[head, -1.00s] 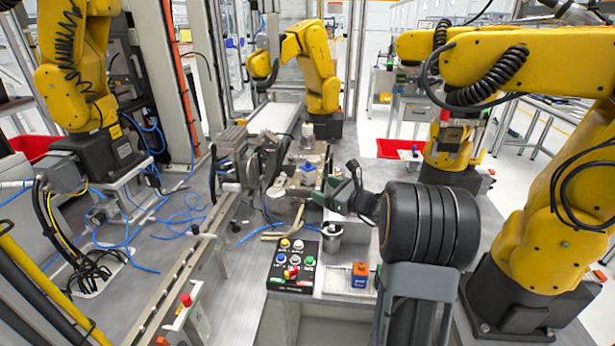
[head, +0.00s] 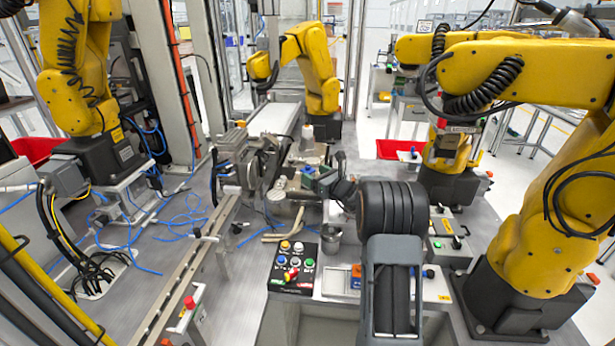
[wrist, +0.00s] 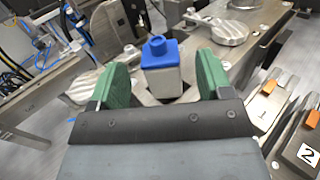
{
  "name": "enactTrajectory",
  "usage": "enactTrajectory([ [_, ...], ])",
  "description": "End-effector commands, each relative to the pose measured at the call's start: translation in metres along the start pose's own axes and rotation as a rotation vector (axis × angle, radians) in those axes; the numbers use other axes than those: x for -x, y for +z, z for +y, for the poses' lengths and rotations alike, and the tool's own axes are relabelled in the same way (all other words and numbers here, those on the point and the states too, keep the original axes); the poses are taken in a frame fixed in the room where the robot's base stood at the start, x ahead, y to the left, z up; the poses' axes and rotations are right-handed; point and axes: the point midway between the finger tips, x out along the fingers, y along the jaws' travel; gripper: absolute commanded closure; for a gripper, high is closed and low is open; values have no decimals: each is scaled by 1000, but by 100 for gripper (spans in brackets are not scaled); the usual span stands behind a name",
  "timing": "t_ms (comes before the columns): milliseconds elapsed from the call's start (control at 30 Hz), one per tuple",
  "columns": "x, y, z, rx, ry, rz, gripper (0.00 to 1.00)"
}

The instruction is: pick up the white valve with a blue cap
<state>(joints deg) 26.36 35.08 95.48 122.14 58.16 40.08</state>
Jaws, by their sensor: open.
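The white valve with a blue cap (wrist: 161,68) stands upright in the wrist view, centred between the two green fingers. In the head view it is mostly hidden by my gripper, with a bit of blue (head: 308,170) showing. My gripper (head: 319,182) is open, its green fingers spread to the left and right of the valve in the wrist view. Gaps show between the valve and both fingers. The valve's lower part meets a dark recess near the gripper's front edge. Its exact distance from the fingers is hard to tell.
A metal fixture with round plates (wrist: 102,82) lies left of the valve, and another metal piece (wrist: 222,30) lies behind it. A button panel (head: 294,266) and a metal cup (head: 333,232) stand nearer. Yellow robot arms (head: 545,75) rise on the right.

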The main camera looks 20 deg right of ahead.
Motion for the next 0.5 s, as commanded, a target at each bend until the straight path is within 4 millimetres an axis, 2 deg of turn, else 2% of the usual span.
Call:
enactTrajectory([
  [200, -29, 4, 0, 0, 1, 0, 28],
  [500, -38, 2, -1, 1, -1, 0, 28],
])
